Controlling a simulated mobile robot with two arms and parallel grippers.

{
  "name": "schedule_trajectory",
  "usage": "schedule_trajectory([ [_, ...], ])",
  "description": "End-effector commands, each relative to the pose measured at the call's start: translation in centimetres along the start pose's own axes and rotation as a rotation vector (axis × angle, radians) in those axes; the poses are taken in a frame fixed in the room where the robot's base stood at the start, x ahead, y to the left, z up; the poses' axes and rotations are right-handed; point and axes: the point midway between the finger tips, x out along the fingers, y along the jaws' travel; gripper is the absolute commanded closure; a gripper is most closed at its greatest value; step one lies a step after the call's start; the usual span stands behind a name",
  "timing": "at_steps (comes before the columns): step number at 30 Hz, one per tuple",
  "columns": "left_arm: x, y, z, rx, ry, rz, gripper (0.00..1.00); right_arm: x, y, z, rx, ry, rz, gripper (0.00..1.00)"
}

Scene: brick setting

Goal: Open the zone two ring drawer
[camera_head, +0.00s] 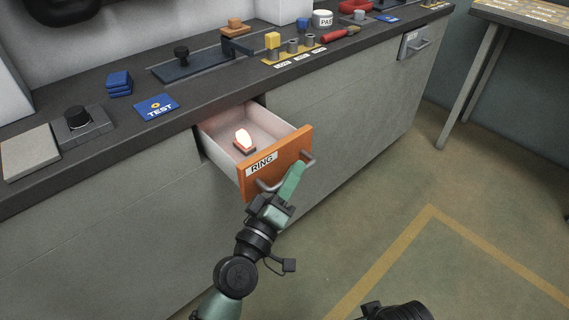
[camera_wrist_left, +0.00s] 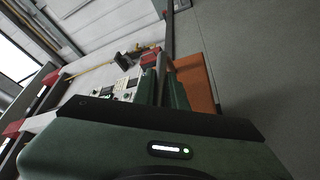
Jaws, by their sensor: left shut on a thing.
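The RING drawer (camera_head: 286,163) has an orange front and a white label. It is pulled well out of the grey bench, and its pale inside shows. A small glowing piece on a dark base (camera_head: 243,140) stands in it. A grey bar handle (camera_head: 307,157) is on the drawer's front. My left gripper (camera_head: 291,182) is shut on this handle, and its green fingers partly cover it.
The bench top holds a blue TEST card (camera_head: 157,107), a black knob unit (camera_head: 80,122), blue blocks (camera_head: 119,83) and a yellow peg rack (camera_head: 293,52).

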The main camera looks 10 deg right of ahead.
Motion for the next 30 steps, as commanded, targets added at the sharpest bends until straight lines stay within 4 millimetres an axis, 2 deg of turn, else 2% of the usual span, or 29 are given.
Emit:
schedule_trajectory([
  [11,-0.1,0.0,0.2,0.0,-0.001,-0.002,1.0,0.3,0.0,0.1,0.0,-0.003,0.0,0.2],
  [12,-0.1,0.0,0.2,0.0,-0.001,-0.002,0.82,0.3,0.0,0.1,0.0,-0.003,0.0,0.2],
  [14,-0.1,0.0,0.2,0.0,-0.001,-0.002,0.66,0.3,0.0,0.1,0.0,-0.003,0.0,0.2],
  [24,-0.3,0.0,0.2,0.001,0.0,-0.001,0.66,0.3,0.0,0.1,0.0,-0.004,0.0,0.2],
  [26,-0.7,0.0,0.2,0.002,0.0,-0.001,0.66,0.3,0.0,0.1,0.0,-0.004,0.0,0.2],
  [30,-2.9,-0.1,0.3,0.002,-0.003,-0.003,0.66,0.1,0.0,0.1,0.0,-0.003,0.0,0.2],
])
